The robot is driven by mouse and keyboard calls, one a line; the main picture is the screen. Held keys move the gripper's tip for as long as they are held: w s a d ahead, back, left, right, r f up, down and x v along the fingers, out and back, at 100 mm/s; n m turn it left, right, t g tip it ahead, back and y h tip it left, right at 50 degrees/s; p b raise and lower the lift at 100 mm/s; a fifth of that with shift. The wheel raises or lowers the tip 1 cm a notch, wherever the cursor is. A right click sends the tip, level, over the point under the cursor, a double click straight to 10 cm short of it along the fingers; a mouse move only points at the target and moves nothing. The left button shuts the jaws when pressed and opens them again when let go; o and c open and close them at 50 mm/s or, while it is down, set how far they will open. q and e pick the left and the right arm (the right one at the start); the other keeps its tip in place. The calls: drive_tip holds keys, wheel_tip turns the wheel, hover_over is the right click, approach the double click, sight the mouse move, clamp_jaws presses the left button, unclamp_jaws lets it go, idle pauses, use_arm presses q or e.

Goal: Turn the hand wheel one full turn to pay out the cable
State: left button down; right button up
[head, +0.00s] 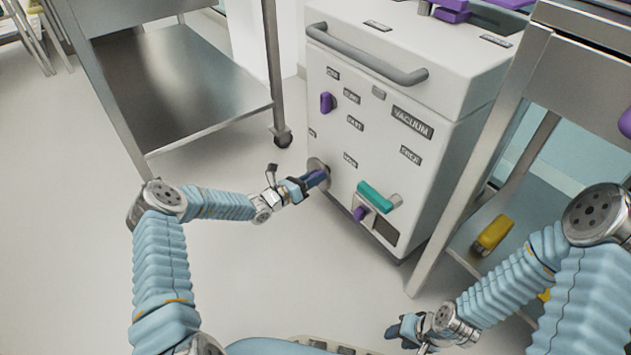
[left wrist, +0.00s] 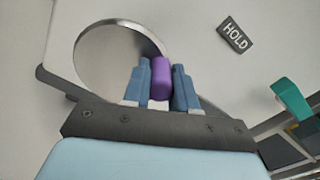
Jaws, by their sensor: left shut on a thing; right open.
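The hand wheel is a round grey metal disc (head: 318,166) low on the front left of the white cabinet. It also shows in the left wrist view (left wrist: 95,55) as a large disc behind the fingers. A purple knob (left wrist: 161,76) stands out at its right side. My left gripper (head: 316,179) is at the disc, its blue fingers shut on the purple knob, one finger on each side; in the left wrist view the fingers (left wrist: 160,85) flank it. My right gripper (head: 405,330) is open and empty, low in front, well away from the cabinet.
The white cabinet (head: 460,75) has a grey bar handle (head: 365,60), a teal lever (head: 375,196) and a purple knob (head: 326,102). A steel cart (head: 200,125) stands left. A steel table (head: 540,90) stands right, with a yellow object (head: 492,235) on its lower shelf. Floor between is clear.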

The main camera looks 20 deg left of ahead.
use_arm(q)
drive_tip(key=shift+w+a+r+n, duration=0.2)
drive_tip(key=shift+a+n, duration=0.15)
drive_tip(key=shift+n, duration=0.75)
drive_tip(key=c, duration=0.9)
unclamp_jaws()
drive_tip(key=p+v, duration=0.1)
drive_tip(key=v, duration=1.2)
drive_tip(key=shift+s+a+p, duration=0.25)
drive_tip(key=shift+p, duration=0.1)
